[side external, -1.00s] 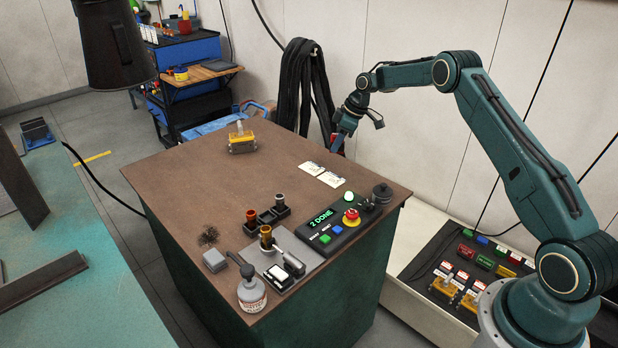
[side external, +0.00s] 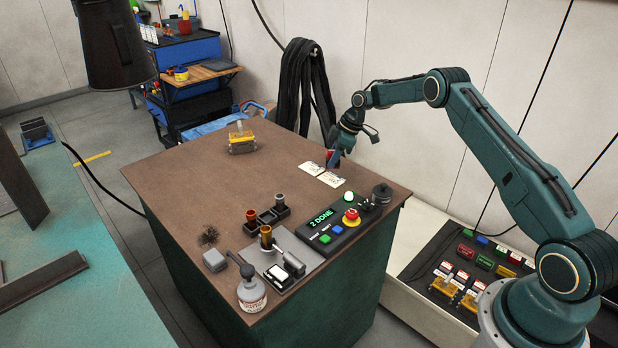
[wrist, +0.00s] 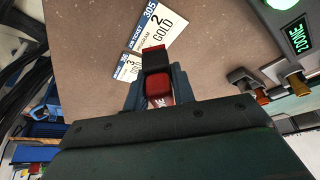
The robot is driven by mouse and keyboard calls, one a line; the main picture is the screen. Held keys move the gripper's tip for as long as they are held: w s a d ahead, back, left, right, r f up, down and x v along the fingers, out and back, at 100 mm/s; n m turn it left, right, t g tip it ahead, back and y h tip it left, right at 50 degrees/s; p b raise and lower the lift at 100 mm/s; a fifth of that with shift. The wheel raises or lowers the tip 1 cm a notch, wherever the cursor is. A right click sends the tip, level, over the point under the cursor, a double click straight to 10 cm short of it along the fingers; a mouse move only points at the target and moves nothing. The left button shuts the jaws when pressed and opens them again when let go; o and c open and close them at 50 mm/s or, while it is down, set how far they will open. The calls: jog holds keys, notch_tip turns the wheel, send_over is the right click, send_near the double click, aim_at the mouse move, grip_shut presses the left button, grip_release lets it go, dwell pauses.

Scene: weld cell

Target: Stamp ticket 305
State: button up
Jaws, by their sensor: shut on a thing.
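My gripper (side external: 334,158) is shut on a red stamp (wrist: 159,86) with a black part and a red tip. It holds the stamp over the far right part of the brown bench, close to two white tickets. In the wrist view one ticket (wrist: 167,27) reads 305 and "2 GOLD". In the side view the tickets lie side by side, one to the left (side external: 312,168) and one to the right (side external: 331,180). I cannot tell whether the stamp touches a ticket.
A control box (side external: 335,226) reads "2 DONE" beside a lit green lamp and a red stop button (side external: 351,217). A holder with cups (side external: 268,219), a grey plate with tools and a bottle (side external: 252,294) stand nearer. A yellow connector (side external: 242,143) sits at the back left. The bench middle is clear.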

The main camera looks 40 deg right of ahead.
aim_at(332, 179)
jog(key=shift+f, duration=1.85)
jog(key=shift+f, duration=0.65)
dwell(0.8)
jog(key=shift+r, duration=0.15)
jog(key=shift+r, duration=3.45)
